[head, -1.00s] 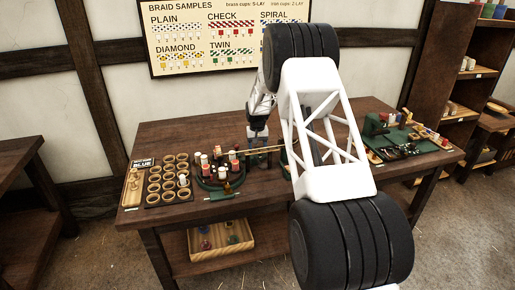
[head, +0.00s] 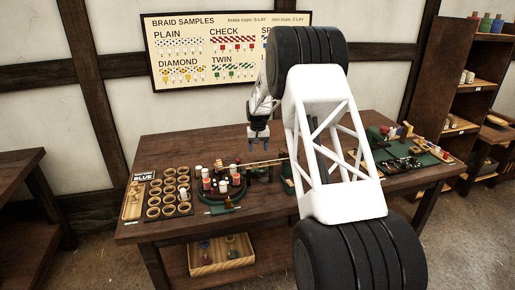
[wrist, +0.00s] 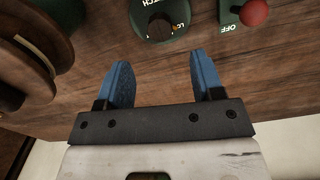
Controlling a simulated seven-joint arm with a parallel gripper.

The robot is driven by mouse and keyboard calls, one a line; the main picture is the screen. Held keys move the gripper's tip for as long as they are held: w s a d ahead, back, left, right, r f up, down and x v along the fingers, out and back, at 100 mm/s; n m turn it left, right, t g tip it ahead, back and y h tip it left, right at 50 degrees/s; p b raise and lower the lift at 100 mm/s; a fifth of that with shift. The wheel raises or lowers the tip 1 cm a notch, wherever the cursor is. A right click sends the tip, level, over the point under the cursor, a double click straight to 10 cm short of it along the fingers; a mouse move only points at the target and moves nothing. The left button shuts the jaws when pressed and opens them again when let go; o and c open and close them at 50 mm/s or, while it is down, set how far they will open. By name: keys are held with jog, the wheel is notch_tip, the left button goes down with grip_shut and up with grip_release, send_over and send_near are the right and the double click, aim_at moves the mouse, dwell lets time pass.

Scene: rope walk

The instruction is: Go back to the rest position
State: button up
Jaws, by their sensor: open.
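My gripper (head: 259,134) is above the back part of the wooden workbench (head: 190,142) in the head view, apart from the things on it. In the wrist view its two blue fingers (wrist: 164,84) are spread apart with nothing between them. My white arm link hides part of the bench's middle right.
A tray of wooden rings (head: 168,196) and a round green stand with several bobbins (head: 222,184) stand on the bench's left half. Tools lie on a green mat (head: 437,156) at the right. A wooden spool (wrist: 25,60) is close at the wrist view's left. Shelves stand far right.

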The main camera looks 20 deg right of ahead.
jog(key=s+a+r+t, duration=0.1)
jog(key=s+a+r, duration=0.3)
jog(key=s+r, duration=0.95)
jog(key=s+a+r, duration=0.3)
jog(key=s+r, duration=0.6)
jog(key=s, duration=0.9)
jog(key=s+a+f, duration=0.1)
jog(key=s+a, duration=0.1)
jog(key=s, duration=1.6)
jog(key=s+a+n+t, duration=0.1)
jog(key=s+a, duration=0.1)
jog(key=s, duration=1.7)
jog(key=shift+s+f+n+t, duration=0.25)
jog(key=shift+f+n+t, duration=0.05)
jog(key=shift+f, duration=0.05)
